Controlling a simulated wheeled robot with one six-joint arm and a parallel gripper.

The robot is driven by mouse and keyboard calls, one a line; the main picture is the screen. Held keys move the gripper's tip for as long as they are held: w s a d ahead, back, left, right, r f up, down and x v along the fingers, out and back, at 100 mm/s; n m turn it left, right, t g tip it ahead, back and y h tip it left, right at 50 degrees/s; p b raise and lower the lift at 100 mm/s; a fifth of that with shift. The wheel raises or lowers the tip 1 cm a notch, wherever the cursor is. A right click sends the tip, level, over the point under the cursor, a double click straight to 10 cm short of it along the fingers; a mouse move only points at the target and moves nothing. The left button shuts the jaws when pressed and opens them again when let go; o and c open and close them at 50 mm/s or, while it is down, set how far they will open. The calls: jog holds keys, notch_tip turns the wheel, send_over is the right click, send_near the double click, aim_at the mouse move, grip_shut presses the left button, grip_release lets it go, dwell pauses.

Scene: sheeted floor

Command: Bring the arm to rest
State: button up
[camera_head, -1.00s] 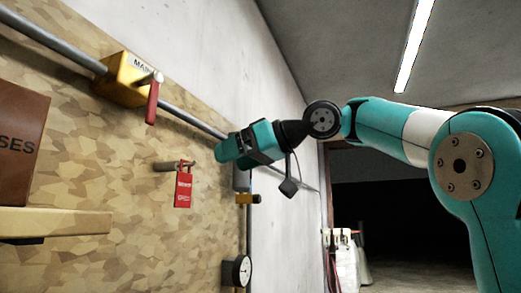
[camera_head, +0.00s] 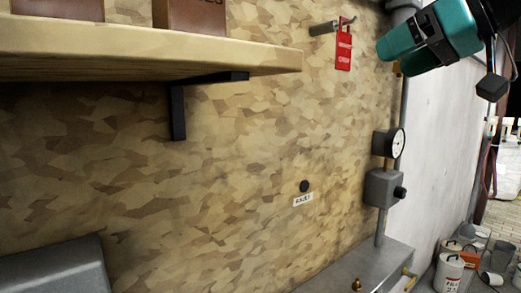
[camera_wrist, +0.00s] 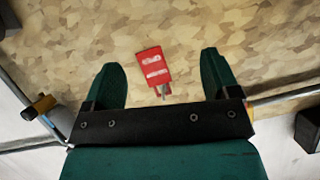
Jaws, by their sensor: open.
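My gripper (camera_head: 390,44) is at the upper right of the head view, teal, in front of the wall board. In the wrist view my gripper (camera_wrist: 163,85) has its two teal fingers spread apart, with nothing between them held. A red tag (camera_head: 344,51) hangs from a hook (camera_head: 330,27) to the left of my gripper in the head view. The red tag (camera_wrist: 153,66) shows beyond and between the fingers in the wrist view, apart from them. The rest of my arm is mostly out of the head view.
A wooden shelf (camera_head: 150,52) on a black bracket (camera_head: 178,105) juts out at upper left. A gauge (camera_head: 389,143) and grey box (camera_head: 383,187) sit on the pipe below my gripper. A grey bench (camera_head: 345,268) and white containers (camera_head: 449,272) are at lower right.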

jog(key=s+a+f+g+b, duration=0.1)
jog(key=s+a+f+g, duration=0.15)
jog(key=f, duration=0.45)
jog(key=s+a+f+g, duration=0.1)
jog(key=a+f, duration=0.3)
jog(key=f, duration=0.3)
jog(key=s+f+g+h+b, duration=0.1)
jog(key=s+f+g+h, duration=0.1)
jog(key=s+f, duration=0.6)
jog(key=s+a+f+n+g+h+b, duration=0.1)
jog(key=s+f+g, duration=0.3)
jog(key=s+f, duration=0.5)
notch_tip(320, 180, down, 6)
jog(key=shift+s+a+r+h+b, duration=0.2)
jog(key=shift+r+h+b, duration=0.1)
jog(key=shift+h, duration=0.4)
jog(key=shift+w, duration=0.1)
dwell(3.8)
